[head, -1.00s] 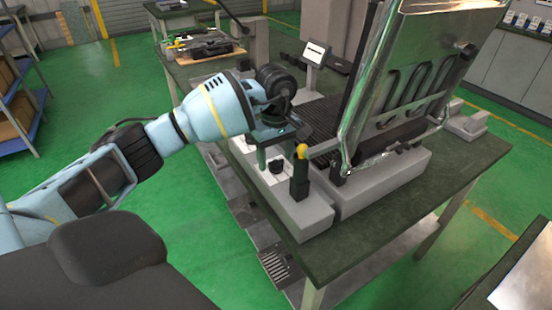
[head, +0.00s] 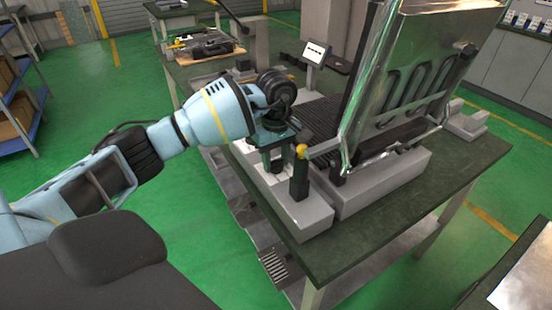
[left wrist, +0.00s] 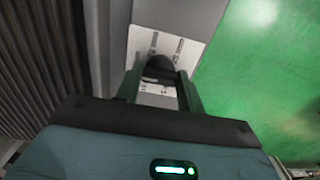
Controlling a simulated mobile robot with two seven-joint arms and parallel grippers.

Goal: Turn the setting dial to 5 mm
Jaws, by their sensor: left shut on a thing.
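The setting dial is a dark round knob (left wrist: 160,66) on a white marked plate (left wrist: 191,52) in the left wrist view. My left gripper (left wrist: 162,92) has one finger on each side of the dial and is shut on it. In the head view my left gripper (head: 276,168) points down at the white plate on the grey base block (head: 312,218), and its fingers largely hide the dial. The dial's setting and the plate's marks are too small to read. My right gripper is not in view.
A black post with a yellow top (head: 300,172) stands close to the right of the gripper. A tilted shiny metal cover (head: 420,75) and a small display (head: 315,52) stand behind on the dark green table (head: 395,212). The table's front right is bare.

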